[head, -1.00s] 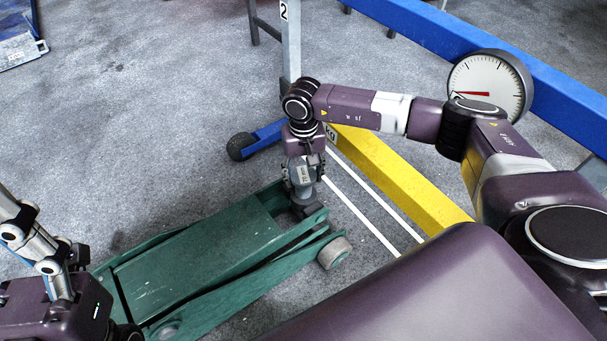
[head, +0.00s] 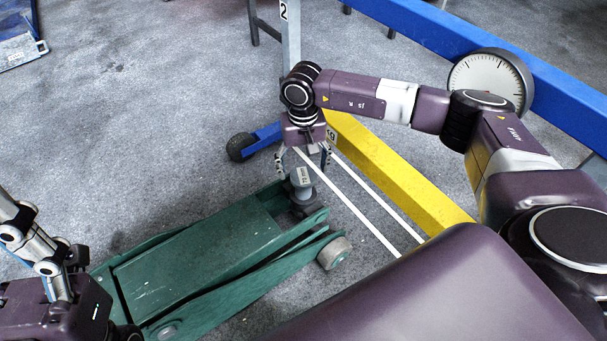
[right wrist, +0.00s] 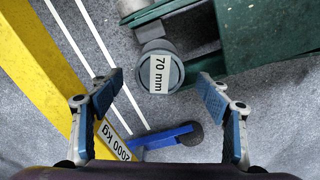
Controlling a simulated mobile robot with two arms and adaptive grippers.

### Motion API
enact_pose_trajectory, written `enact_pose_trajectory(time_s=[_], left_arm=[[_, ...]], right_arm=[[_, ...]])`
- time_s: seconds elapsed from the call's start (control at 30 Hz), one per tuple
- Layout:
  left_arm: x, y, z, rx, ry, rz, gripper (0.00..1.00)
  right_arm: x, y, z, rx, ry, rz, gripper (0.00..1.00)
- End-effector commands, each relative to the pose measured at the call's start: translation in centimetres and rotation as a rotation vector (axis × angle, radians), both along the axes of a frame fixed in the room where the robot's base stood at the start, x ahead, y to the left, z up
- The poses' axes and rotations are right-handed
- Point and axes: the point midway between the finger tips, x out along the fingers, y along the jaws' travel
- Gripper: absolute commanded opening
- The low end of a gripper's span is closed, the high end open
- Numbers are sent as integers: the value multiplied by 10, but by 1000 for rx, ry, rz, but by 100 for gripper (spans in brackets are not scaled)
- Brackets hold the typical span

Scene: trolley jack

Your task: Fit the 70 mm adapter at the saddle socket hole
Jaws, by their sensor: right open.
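The 70 mm adapter (head: 301,180) is a grey cylinder standing upright at the saddle end of the green trolley jack (head: 200,252). In the right wrist view the adapter (right wrist: 160,72) shows its round top with a "70 mm" label. Its lower end and the socket hole are hidden, so I cannot tell how deep it sits. My right gripper (head: 304,158) is open and empty just above the adapter; in the right wrist view its fingertips (right wrist: 160,83) are spread wide on either side, clear of it. My left gripper (head: 118,332) is partly in view at the lower left, its fingers unclear.
A yellow beam (head: 395,180) marked in kg and a blue beam (head: 440,35) with a dial gauge (head: 490,80) stand to the right. A small black caster (head: 241,147) is behind the jack.

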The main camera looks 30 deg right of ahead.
Motion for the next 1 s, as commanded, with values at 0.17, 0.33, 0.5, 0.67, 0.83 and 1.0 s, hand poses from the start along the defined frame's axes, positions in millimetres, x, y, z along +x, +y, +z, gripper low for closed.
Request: enact_pose_trajectory(time_s=[0.17,0.33,0.5,0.67,0.83,1.0], left_arm=[[0,0,0,1,1,-1,70],[0,-1,0,1,2,-1,70],[0,-1,-1,1,2,-1,70],[0,-1,-1,1,2,-1,70],[0,-1,-1,1,2,-1,70],[0,-1,-1,1,2,-1,70]], right_arm=[[1,0,42,1,-5,1,70],[1,0,69,0,-4,0,70],[0,0,81,0,-1,-1,70],[0,0,83,0,-1,-1,70],[1,0,83,0,-2,-1,70],[1,0,83,0,-2,0,70]])
